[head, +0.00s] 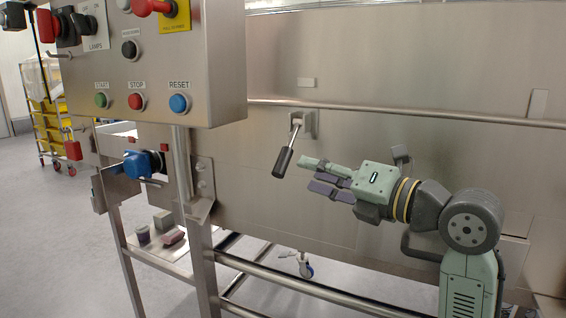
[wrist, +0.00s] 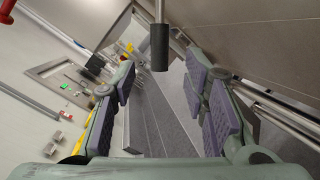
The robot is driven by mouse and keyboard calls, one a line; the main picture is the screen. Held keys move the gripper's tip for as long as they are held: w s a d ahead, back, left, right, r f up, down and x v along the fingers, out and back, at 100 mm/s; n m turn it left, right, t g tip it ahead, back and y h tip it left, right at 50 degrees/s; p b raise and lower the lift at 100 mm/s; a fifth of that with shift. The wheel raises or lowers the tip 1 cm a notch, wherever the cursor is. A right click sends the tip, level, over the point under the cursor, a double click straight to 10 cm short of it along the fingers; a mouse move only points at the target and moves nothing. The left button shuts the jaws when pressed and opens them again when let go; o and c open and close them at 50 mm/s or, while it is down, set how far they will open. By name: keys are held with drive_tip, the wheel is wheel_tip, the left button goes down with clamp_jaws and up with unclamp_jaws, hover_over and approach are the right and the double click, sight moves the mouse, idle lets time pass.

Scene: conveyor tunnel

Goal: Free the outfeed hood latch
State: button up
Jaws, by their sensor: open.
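The hood latch (head: 285,156) is a black-gripped lever on a small metal bracket (head: 303,122), fixed to the steel hood panel (head: 350,65). The lever hangs down and tilts to the lower left. My gripper (head: 316,176) is just right of the lever's black grip, with open fingers pointing left. I see a gap between fingertips and grip. In the wrist view the black grip (wrist: 159,48) hangs at the top centre, between and beyond the open padded fingers (wrist: 165,90). Nothing is between the fingers.
A control box (head: 150,60) with START, STOP and RESET buttons stands at the left, near the lever. A horizontal rail (head: 400,115) runs across the panel above my arm. A blue knob (head: 140,164) juts out below the box. Small blocks lie on a low shelf (head: 150,240).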

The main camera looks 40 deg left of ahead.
sight(287, 165)
drive_tip(key=a, duration=0.2)
drive_tip(key=a+p, duration=0.1)
drive_tip(key=a, duration=0.2)
drive_tip(key=a+p, duration=0.1)
drive_tip(key=a, duration=0.2)
drive_tip(key=shift+w+a, duration=0.25)
drive_tip(key=shift+w, duration=0.05)
drive_tip(key=shift+c, duration=0.5)
clamp_jaws()
